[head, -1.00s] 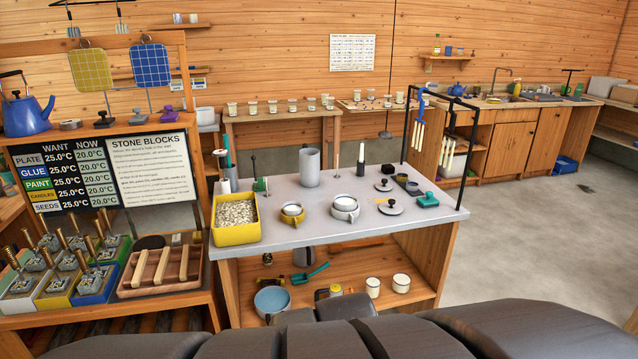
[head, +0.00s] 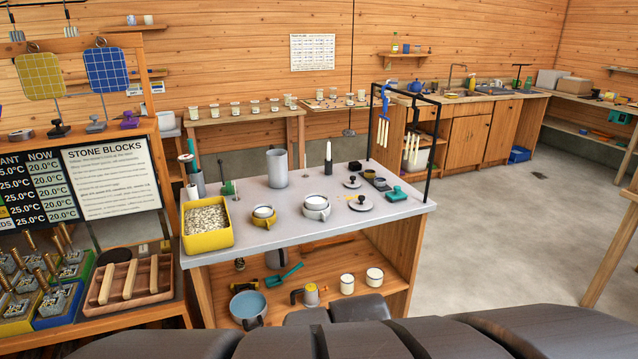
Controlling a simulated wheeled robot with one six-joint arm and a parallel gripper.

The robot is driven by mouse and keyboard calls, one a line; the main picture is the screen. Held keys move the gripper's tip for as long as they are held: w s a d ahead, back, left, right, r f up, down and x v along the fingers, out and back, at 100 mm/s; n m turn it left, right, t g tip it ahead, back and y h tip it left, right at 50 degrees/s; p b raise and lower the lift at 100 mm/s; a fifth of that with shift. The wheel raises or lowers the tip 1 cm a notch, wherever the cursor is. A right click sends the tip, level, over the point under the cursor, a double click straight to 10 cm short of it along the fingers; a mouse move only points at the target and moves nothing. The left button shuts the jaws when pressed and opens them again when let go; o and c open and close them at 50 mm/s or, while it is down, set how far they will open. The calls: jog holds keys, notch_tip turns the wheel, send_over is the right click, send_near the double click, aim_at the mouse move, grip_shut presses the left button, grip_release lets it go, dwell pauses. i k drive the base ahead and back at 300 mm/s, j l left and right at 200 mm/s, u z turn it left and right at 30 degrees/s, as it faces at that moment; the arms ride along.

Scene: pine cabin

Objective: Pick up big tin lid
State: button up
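Two round grey lids with dark knobs lie on the grey tabletop (head: 290,228), towards its right side. The larger lid (head: 360,204) is nearer to me, with a small yellow-orange patch beside its knob. The smaller lid (head: 352,183) lies just behind it. Both look flat on the table, with nothing holding them. Dark parts of my own body fill the bottom of the head view. I cannot make out my gripper's fingers there, and nothing of mine touches the lids.
Around the lids are a grey-white cup (head: 316,208), a teal block (head: 396,194), a candle in a dark holder (head: 328,160) and a black rack (head: 431,150). A yellow bin of pale pellets (head: 207,240) stands at the left. Open floor (head: 510,225) lies to the right.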

aim_at(361, 203)
jog(key=i+l+u, duration=0.15)
jog(key=i, duration=0.3)
jog(key=i+l+u, duration=0.15)
jog(key=i, duration=0.3)
jog(key=i+l+u, duration=0.1)
jog(key=i, duration=0.3)
jog(key=i+l+u, duration=0.15)
jog(key=i+l, duration=0.15)
jog(key=i, duration=0.1)
